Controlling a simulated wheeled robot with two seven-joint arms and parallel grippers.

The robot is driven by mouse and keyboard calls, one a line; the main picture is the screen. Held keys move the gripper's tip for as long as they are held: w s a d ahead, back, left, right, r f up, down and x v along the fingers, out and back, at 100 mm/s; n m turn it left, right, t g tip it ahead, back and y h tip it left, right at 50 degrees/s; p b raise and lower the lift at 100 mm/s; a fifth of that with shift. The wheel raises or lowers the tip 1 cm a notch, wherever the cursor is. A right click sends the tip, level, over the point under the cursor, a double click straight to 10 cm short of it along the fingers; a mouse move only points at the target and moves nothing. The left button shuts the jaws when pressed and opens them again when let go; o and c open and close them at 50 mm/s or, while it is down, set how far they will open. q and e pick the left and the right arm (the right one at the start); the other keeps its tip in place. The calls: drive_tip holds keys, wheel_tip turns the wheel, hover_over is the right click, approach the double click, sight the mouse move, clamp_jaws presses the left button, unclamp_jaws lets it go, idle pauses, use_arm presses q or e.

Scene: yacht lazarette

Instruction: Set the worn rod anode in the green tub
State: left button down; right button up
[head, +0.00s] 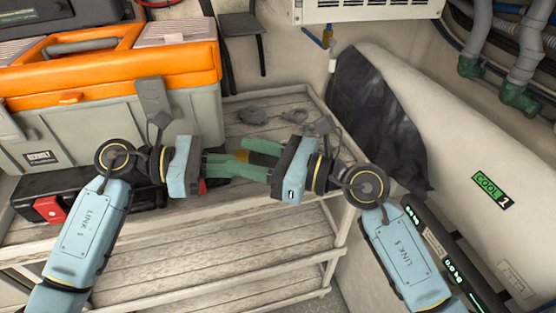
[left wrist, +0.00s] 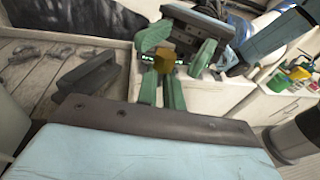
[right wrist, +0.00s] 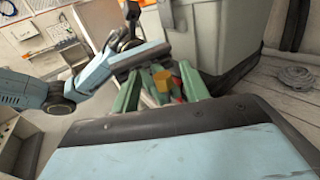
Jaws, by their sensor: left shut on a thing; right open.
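A brass-coloured blocky piece, which I take to be the end of the worn rod anode (head: 242,156), is between my two grippers above the shelf. It also shows in the left wrist view (left wrist: 165,59) and the right wrist view (right wrist: 162,81). My left gripper (head: 228,166) is shut on it; its green fingers hide the rest. My right gripper (head: 254,160) faces it from the right, its fingers apart on either side of the brass end. I cannot tell whether they touch it. In the left wrist view a small green container (left wrist: 279,82) stands on a far counter; I cannot tell if it is the green tub.
An orange-and-grey toolbox (head: 110,90) stands on the slatted shelf (head: 170,258) at left, with a black case (head: 85,190) in front. Grey items (head: 253,115) lie behind the grippers. A black cloth (head: 375,115) and pale hull wall close the right side.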

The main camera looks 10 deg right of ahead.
drive_tip(key=shift+x, duration=1)
drive_tip(key=c, duration=0.9)
use_arm(q)
drive_tip(key=c, duration=1.5)
unclamp_jaws()
use_arm(e)
clamp_jaws()
use_arm(q)
drive_tip(key=shift+o, duration=0.2)
